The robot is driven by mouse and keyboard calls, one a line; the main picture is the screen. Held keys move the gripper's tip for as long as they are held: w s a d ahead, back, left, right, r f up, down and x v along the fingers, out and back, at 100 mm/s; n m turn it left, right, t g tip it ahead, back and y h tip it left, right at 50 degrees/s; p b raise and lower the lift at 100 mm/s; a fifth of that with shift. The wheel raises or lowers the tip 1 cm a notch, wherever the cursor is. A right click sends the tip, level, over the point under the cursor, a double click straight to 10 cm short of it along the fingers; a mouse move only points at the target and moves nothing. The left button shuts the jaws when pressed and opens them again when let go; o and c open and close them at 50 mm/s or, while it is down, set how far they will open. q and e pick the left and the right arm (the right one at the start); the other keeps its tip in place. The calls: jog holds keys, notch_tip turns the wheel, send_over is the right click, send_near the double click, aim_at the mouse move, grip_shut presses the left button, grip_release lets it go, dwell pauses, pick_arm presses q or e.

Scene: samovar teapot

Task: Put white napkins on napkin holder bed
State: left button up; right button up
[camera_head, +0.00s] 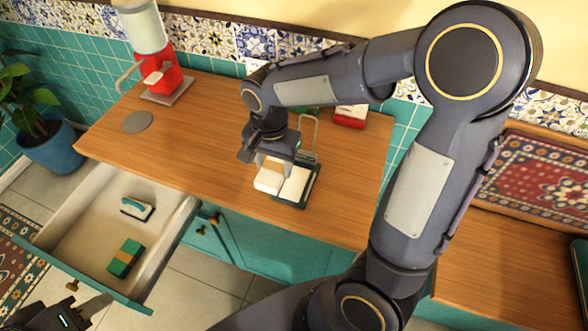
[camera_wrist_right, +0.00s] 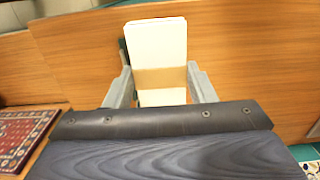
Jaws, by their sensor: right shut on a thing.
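My right gripper (camera_head: 272,163) is over the counter's front part, shut on a stack of white napkins (camera_head: 268,181). In the right wrist view the napkins (camera_wrist_right: 157,40), with a tan band around them, stand between the two fingers (camera_wrist_right: 160,88). The dark green napkin holder (camera_head: 291,203) is on the counter just right of the held stack, with a pale surface inside it and a wire loop behind. I cannot tell whether the stack touches the holder. My left gripper (camera_head: 82,311) is at the lower left, partly cut off; its jaw opening is unclear.
An open drawer (camera_head: 75,222) below the counter holds a teal-handled brush (camera_head: 135,209) and a green and tan block (camera_head: 125,258). A red appliance (camera_head: 166,76) and a grey disc (camera_head: 137,122) are on the counter's left. A red box (camera_head: 350,116) is at the back. The counter's middle left is clear.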

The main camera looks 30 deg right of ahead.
jog(key=d+f, duration=0.3)
jog(key=w+d+f, duration=0.1)
jog(key=d+f, duration=0.2)
jog(key=shift+w+f, duration=0.1)
jog(key=shift+w, duration=0.05)
jog(key=shift+d+f, duration=0.15)
jog(key=shift+f, duration=1.6)
jog(key=shift+f, duration=0.1)
jog(key=shift+f, duration=0.15)
jog(key=o, duration=1)
